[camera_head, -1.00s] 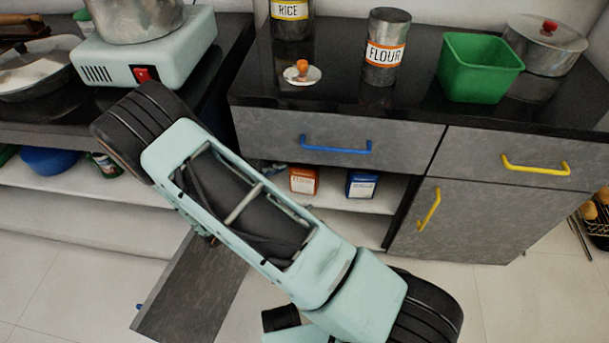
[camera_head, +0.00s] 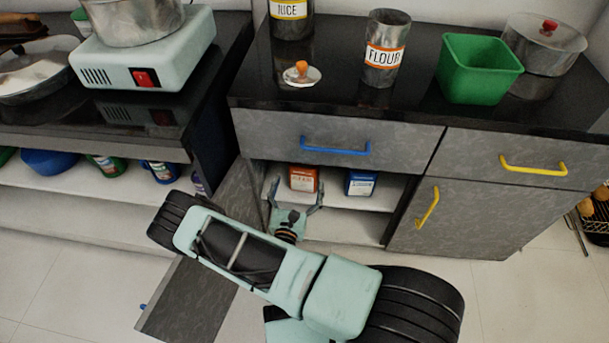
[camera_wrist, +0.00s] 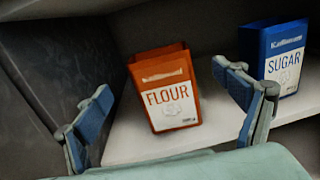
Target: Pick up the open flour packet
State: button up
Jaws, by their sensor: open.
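The orange flour packet (camera_head: 303,179) stands upright on the shelf inside the cabinet with its door swung open. In the wrist view the flour packet (camera_wrist: 165,92) shows its white FLOUR label and an open-looking top. My gripper (camera_head: 294,190) is at the cabinet opening, just in front of the packet. In the wrist view my gripper (camera_wrist: 165,100) is open, with one finger to the left of the packet and one to the right. The packet appears between the fingers but farther away, and nothing is held.
A blue sugar packet (camera_head: 361,183) stands on the same shelf, right of the flour; it also shows in the wrist view (camera_wrist: 283,60). The open cabinet door (camera_head: 196,297) lies to the left. A drawer with a blue handle (camera_head: 335,146) is above. A steel flour canister (camera_head: 386,48) stands on the counter.

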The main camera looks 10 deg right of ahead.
aim_at(302, 169)
jog(key=b+x, duration=0.2)
jog(key=x, duration=0.6)
jog(key=shift+w+d, duration=0.1)
jog(key=shift+w, duration=0.1)
jog(key=shift+c, duration=0.6)
jog(key=c, duration=1.8)
jog(key=shift+r, duration=0.2)
jog(key=shift+c, duration=0.2)
